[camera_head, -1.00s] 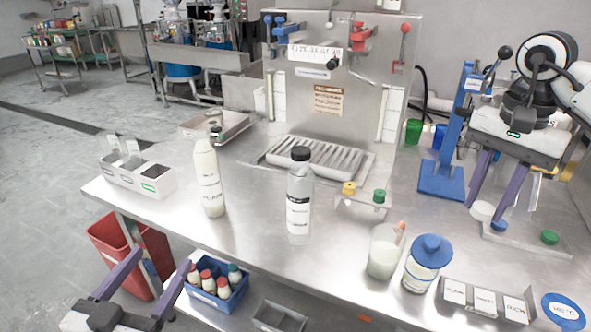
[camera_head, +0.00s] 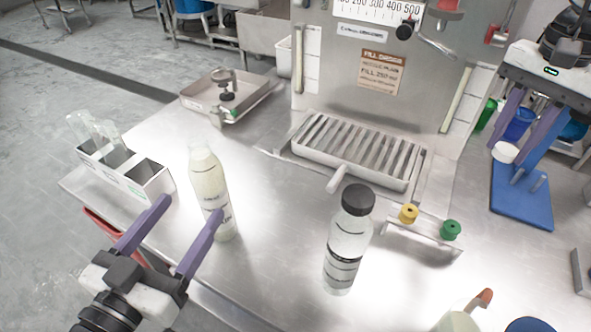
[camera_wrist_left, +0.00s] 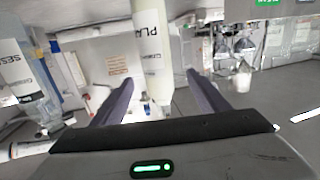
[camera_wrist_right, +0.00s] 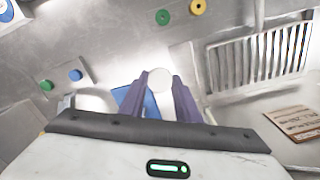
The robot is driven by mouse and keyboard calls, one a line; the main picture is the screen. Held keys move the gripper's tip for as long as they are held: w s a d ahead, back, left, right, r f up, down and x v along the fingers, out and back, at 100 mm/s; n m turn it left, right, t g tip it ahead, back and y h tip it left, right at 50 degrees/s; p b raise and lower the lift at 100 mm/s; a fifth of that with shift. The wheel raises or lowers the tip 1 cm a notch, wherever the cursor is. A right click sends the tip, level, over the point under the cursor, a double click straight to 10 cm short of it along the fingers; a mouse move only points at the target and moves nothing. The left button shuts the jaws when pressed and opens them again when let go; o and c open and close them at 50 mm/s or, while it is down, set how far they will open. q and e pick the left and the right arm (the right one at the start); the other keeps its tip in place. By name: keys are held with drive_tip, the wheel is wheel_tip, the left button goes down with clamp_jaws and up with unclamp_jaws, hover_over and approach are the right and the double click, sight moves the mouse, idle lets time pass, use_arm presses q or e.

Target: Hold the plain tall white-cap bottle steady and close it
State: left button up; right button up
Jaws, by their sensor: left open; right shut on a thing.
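The tall bottle with pale contents (camera_head: 208,180) stands upright at the left of the bench, its top without a cap. Its "PLA…" label shows in the left wrist view (camera_wrist_left: 147,40). My left gripper (camera_head: 192,211) is open beside the bottle's lower part; one finger overlaps it in the head view. In the left wrist view the bottle lies between the fingers' lines, with no clear contact. My right gripper (camera_head: 518,156) is shut on a white cap (camera_head: 505,152), held at the right, away from the bottle. The cap also shows in the right wrist view (camera_wrist_right: 159,79).
A black-capped bottle (camera_head: 347,245) stands at the centre front. A white rack with tubes (camera_head: 150,188) is left of the tall bottle. A drip tray (camera_head: 338,181) and a small stand with yellow and green caps (camera_head: 420,240) lie to the right. Bench between the bottles is clear.

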sight(200, 196)
use_arm(q)
drive_tip(key=shift+s, duration=0.2)
use_arm(e)
drive_tip(key=shift+s, duration=0.25)
use_arm(q)
drive_tip(key=shift+p+x, duration=0.4)
drive_tip(key=shift+x, duration=3.05)
use_arm(e)
drive_tip(key=shift+w+r, duration=0.1)
drive_tip(key=shift+r, duration=0.3)
use_arm(q)
drive_tip(key=shift+w+d+r, duration=0.1)
drive_tip(key=shift+w+d, duration=0.05)
drive_tip(key=shift+w, duration=0.2)
use_arm(e)
drive_tip(key=shift+r, duration=0.15)
drive_tip(key=shift+r+p, duration=0.25)
drive_tip(key=shift+p, duration=0.15)
use_arm(q)
drive_tip(key=x, duration=0.4)
drive_tip(key=shift+w+d, duration=0.15)
drive_tip(key=shift+d, duration=0.05)
drive_tip(key=c, duration=1.3)
drive_tip(key=shift+r, duration=0.2)
clamp_jaws()
